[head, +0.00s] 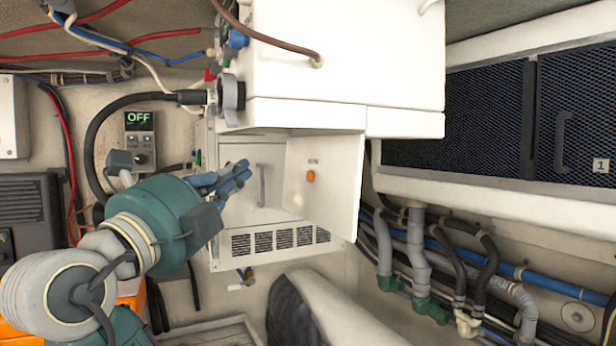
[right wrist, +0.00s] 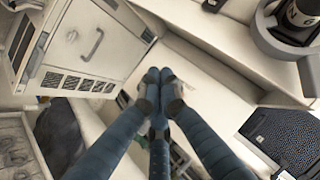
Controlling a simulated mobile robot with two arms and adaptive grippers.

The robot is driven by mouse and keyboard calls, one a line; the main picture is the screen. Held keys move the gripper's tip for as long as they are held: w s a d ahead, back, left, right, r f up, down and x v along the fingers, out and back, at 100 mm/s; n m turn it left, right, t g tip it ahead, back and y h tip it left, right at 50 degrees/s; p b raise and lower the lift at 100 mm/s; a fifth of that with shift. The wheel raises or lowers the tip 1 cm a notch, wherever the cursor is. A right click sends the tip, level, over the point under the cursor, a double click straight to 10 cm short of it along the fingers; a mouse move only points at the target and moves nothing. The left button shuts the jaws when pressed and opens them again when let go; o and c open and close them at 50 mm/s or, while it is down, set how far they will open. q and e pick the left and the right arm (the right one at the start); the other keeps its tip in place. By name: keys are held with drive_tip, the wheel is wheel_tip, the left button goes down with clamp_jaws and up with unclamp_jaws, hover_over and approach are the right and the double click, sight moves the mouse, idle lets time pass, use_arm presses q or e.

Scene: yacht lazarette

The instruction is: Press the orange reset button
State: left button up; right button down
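The orange reset button (head: 310,176) is a small round knob on a pale panel (head: 333,190) of the white cabinet, under a small dark label. A grey bar handle (head: 262,185) is on the face to its left.
A large white box (head: 350,60) overhangs the panel. A control unit reading OFF (head: 139,120) hangs at the left among cables. Dark mesh doors (head: 455,115) and pipes (head: 415,250) are at the right. A vent grille (head: 275,240) is below.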

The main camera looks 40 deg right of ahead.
sight(309, 177)
drive_tip(key=s+d, duration=0.2)
drive_tip(key=d, duration=0.6)
drive_tip(key=shift+d+f, duration=0.15)
drive_tip(key=shift+f, duration=0.25)
idle(1.0)
drive_tip(key=shift+s+d+b, duration=0.1)
drive_tip(key=shift+d+b, duration=0.3)
drive_tip(key=shift+b, duration=0.15)
